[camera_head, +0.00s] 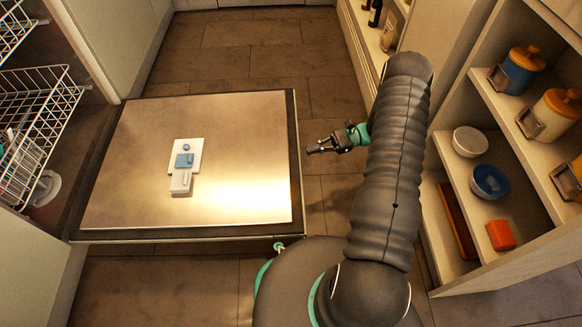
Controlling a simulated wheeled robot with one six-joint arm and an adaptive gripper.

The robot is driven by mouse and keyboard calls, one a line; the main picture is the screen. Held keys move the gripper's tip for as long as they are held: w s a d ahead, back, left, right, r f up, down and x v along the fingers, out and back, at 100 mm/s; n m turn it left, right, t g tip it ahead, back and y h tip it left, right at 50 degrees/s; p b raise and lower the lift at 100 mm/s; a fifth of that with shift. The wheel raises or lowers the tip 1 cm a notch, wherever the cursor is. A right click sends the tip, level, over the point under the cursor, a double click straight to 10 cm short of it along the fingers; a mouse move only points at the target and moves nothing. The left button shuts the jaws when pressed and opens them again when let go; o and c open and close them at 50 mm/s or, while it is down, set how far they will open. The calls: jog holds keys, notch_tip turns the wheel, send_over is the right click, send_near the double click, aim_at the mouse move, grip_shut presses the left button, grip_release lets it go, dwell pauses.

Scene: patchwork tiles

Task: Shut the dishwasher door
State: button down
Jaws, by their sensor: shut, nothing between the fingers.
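The dishwasher door (240,130) is folded down flat, open, with its metal inner face up. A small white and blue dispenser part (184,165) sits on that face. The dishwasher's wire racks (40,105) show inside the opening at the left. My gripper (312,150) is just right of the door's outer edge, over the floor, with a small gap seen between them. Its fingers point left toward the door and hold nothing. Its height relative to the door is hard to tell from this one view.
Open shelves (465,200) on the right hold bowls, jars and an orange block (501,235), close to my arm. White cabinet fronts (115,40) stand at the upper left. The tiled floor (260,62) beyond the door is clear.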

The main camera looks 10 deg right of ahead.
jog(key=f+m+t+y, duration=0.1)
jog(key=f, duration=0.3)
jog(key=s+d+f+m+t+y+b, duration=0.1)
jog(key=f+m+t, duration=0.1)
jog(key=f, duration=0.2)
jog(key=s+d+f+m+t, duration=0.1)
jog(key=f+t, duration=0.1)
jog(key=f, duration=0.2)
jog(key=shift+s+f+m+y, duration=0.1)
jog(key=shift+f+m+y, duration=0.2)
jog(key=shift+m+y, duration=0.1)
jog(key=w+a+r, duration=0.1)
jog(key=a+r, duration=0.5)
jog(key=a, duration=0.3)
jog(key=shift+w+a, duration=0.3)
jog(key=shift+w, duration=0.1)
jog(key=shift+r, duration=0.15)
